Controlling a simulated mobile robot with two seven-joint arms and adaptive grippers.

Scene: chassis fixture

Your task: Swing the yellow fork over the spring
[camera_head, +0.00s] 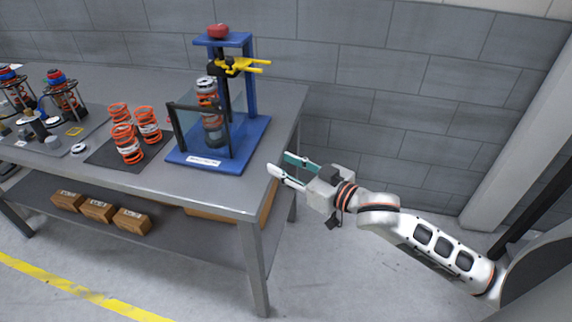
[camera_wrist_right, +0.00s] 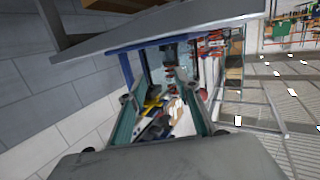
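The yellow fork (camera_head: 243,66) is on the blue press fixture (camera_head: 249,90), under its top plate, with its prongs pointing right, out to the side of the spring. It also shows small in the right wrist view (camera_wrist_right: 152,103). The spring (camera_head: 208,92) stands upright in the fixture, left of the post and partly behind a clear guard. My right gripper (camera_head: 281,164) is off the table's right edge, lower than the fork and apart from it. Its fingers are spread and empty; the right wrist view shows them apart too (camera_wrist_right: 163,115). My left gripper is out of view.
A red knob (camera_head: 218,31) tops the fixture. Loose orange springs (camera_head: 127,144) stand on a dark mat left of it. Assembled units (camera_head: 63,92) are farther left. The table edge (camera_head: 210,198) is close to my right gripper. Boxes (camera_head: 97,210) sit on the lower shelf.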

